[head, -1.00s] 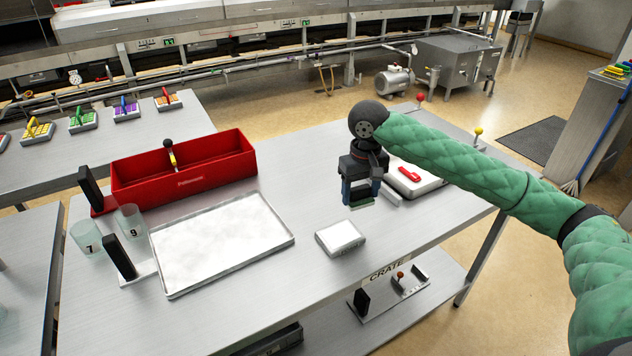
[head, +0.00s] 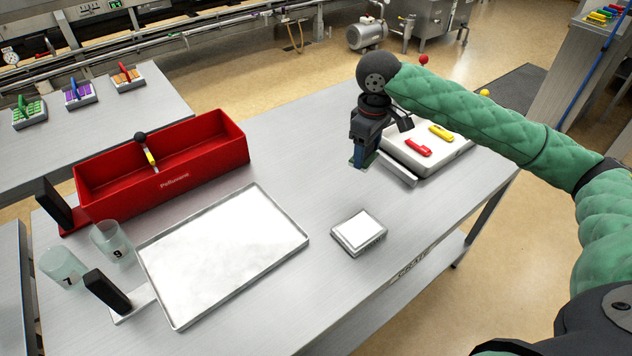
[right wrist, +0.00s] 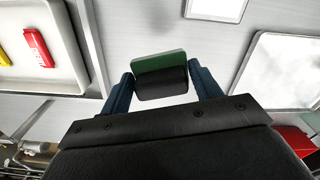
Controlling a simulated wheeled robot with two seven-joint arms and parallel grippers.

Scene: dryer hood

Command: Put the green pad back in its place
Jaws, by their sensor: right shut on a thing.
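The green pad (right wrist: 158,62) has a black block on its near side in the right wrist view. My right gripper (right wrist: 160,86) is shut on it, with one blue finger at each side. In the head view the right gripper (head: 362,160) is over the steel table, just left of a white tray (head: 472,148) holding a red piece (head: 418,147) and a yellow piece (head: 441,132). The pad is mostly hidden there, and I cannot tell its height above the table. My left gripper is not in view.
A small white-topped box (head: 359,231) stands on the table, left of and nearer than the gripper. A large shallow tray (head: 172,318), a red toolbox (head: 170,186) and two cups (head: 62,270) stand farther left. Bare table lies between the small box and the white tray.

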